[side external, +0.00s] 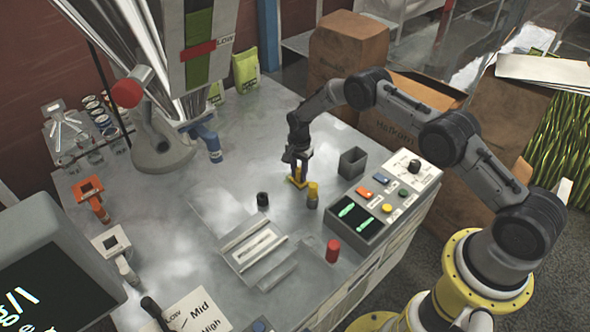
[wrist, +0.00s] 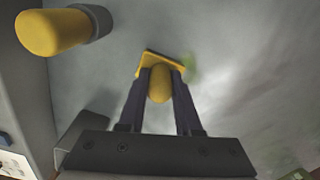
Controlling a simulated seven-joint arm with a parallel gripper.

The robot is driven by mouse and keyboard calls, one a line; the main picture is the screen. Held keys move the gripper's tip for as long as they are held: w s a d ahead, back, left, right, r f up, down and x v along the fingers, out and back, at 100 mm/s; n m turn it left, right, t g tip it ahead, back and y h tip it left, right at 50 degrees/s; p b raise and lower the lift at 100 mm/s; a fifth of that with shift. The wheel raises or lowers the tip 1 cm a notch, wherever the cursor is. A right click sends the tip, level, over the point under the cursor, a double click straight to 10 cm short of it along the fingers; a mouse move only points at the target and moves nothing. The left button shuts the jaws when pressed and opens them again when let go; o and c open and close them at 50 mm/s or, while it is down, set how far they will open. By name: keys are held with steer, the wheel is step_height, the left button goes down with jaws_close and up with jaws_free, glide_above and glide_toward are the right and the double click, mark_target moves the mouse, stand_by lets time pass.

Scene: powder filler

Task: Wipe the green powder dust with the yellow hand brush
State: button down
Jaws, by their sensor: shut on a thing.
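The yellow hand brush (side external: 297,181) is at the table surface below my gripper (side external: 297,160) in the side external view. In the wrist view my gripper (wrist: 160,82) is shut on the rounded handle of the yellow brush (wrist: 159,88), and the brush's flat yellow base lies beyond the fingertips. A faint patch of green powder dust (wrist: 192,66) shows on the grey table just right of the brush base. In the side external view I cannot make out the dust. Whether the bristles touch the table is hidden.
A yellow-topped cylinder (side external: 312,195) stands close to the brush; it also shows at upper left in the wrist view (wrist: 55,32). A dark open box (side external: 352,162) and a control panel (side external: 385,200) stand to the right. The table (side external: 245,125) is clear behind the brush.

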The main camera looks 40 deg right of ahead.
steer(key=shift+s, duration=2.2)
steer(key=shift+a+f, duration=0.15)
steer(key=shift+a, duration=0.65)
steer(key=shift+w, duration=4.7)
step_height(320, 180, up, 6)
steer(key=shift+r, duration=0.25)
